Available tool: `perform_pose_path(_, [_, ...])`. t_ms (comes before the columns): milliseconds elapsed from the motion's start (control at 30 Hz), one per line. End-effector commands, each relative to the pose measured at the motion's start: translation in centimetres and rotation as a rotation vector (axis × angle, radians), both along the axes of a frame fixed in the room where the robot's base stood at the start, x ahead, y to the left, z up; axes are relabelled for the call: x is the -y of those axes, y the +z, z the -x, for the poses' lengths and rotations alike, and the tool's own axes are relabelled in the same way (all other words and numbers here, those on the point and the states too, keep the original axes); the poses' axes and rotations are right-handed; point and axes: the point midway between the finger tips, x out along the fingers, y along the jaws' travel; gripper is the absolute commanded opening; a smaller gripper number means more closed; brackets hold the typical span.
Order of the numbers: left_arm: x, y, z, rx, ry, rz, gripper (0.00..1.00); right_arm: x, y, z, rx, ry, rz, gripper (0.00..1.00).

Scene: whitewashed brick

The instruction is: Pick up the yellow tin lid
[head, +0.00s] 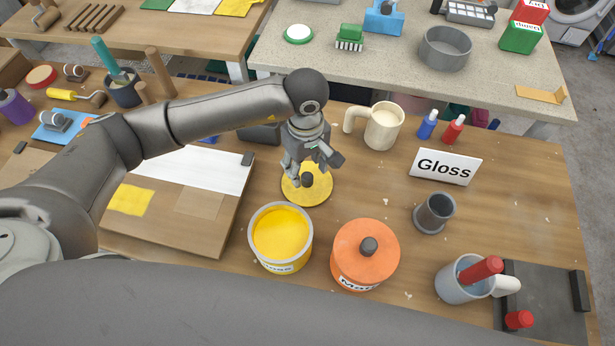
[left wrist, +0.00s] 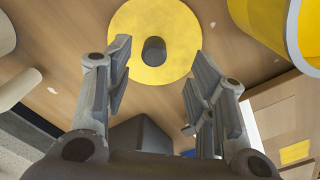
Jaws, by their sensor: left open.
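The yellow tin lid (head: 318,191) is a flat round disc with a dark knob at its centre. It lies on the wooden table behind the open yellow paint tin (head: 281,236). My left gripper (head: 313,171) is above the lid in the head view and hides part of it. In the left wrist view the lid (left wrist: 172,22) is at the top centre, its knob (left wrist: 154,51) in line with the gap between the fingers. The left gripper (left wrist: 157,85) is open and empty, its fingers apart on either side of the knob. My right gripper is not in view.
An orange-lidded tin (head: 364,249) stands right of the yellow tin. A cream mug (head: 383,127), a Gloss sign (head: 445,167) and a dark grey cup (head: 434,213) stand to the right. A board with a white sheet (head: 203,167) lies left.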

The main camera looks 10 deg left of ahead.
Motion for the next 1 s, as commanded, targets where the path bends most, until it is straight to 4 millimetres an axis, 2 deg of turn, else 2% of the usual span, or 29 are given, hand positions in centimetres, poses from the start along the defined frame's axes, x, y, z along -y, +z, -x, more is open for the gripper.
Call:
perform_pose_path(233, [0.0, -1.8, -0.1, -0.003, 0.001, 0.000, 0.51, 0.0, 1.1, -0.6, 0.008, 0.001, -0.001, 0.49])
perform_pose_path(500, [0.1, -5.4, -0.4, -0.001, 0.000, 0.001, 0.51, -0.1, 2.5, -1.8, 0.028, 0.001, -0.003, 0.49])
perform_pose_path(800, [0.1, -6.1, -0.5, 0.001, -0.002, 0.000, 0.51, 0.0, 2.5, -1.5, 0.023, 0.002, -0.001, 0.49])
perform_pose_path(1000, [0.1, -6.1, -0.5, 0.001, -0.001, 0.000, 0.26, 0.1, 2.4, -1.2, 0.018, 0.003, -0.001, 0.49])
